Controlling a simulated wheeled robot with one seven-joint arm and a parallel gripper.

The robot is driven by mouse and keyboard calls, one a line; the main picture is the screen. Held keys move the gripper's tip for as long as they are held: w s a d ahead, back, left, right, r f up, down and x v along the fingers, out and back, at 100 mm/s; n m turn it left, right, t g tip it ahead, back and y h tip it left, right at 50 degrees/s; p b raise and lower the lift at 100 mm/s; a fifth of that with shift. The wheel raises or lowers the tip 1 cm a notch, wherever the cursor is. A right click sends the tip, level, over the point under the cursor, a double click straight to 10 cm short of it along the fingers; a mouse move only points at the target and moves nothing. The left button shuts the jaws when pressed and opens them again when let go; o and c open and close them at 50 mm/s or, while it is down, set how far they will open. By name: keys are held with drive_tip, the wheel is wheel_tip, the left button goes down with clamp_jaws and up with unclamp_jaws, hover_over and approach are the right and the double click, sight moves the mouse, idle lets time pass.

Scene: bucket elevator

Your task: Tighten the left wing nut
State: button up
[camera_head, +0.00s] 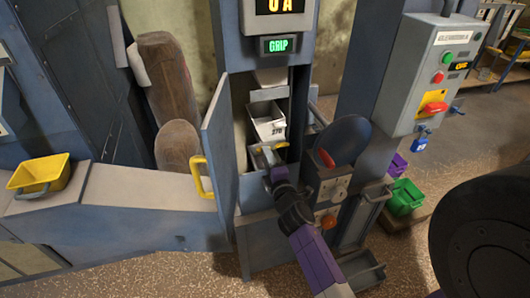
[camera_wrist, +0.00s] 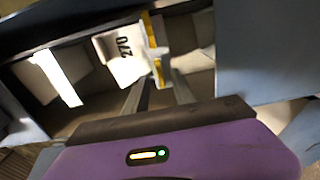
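A white bucket (camera_head: 264,122) marked 270 hangs inside the open housing; it also shows in the wrist view (camera_wrist: 118,60). Two small yellow parts, an upper one (camera_wrist: 150,30) and a lower one (camera_wrist: 158,72), sit along the bucket's right edge in the wrist view. They may be wing nuts, but their shape is too small to tell, and I cannot tell which is the left one. My gripper (camera_head: 267,157) reaches into the housing just below the bucket. In the wrist view its two grey fingers (camera_wrist: 157,88) are apart, with their tips close to the lower yellow part. I see nothing held.
The grey door (camera_head: 217,145) with a yellow handle (camera_head: 201,177) stands open left of the opening. A dark blue round disc (camera_head: 345,139) is close right of my arm. A control box (camera_head: 425,75) stands farther right. A display (camera_head: 278,45) reads GRIP above the opening.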

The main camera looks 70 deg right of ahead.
drive_tip(key=shift+x, duration=1.15)
clamp_jaws()
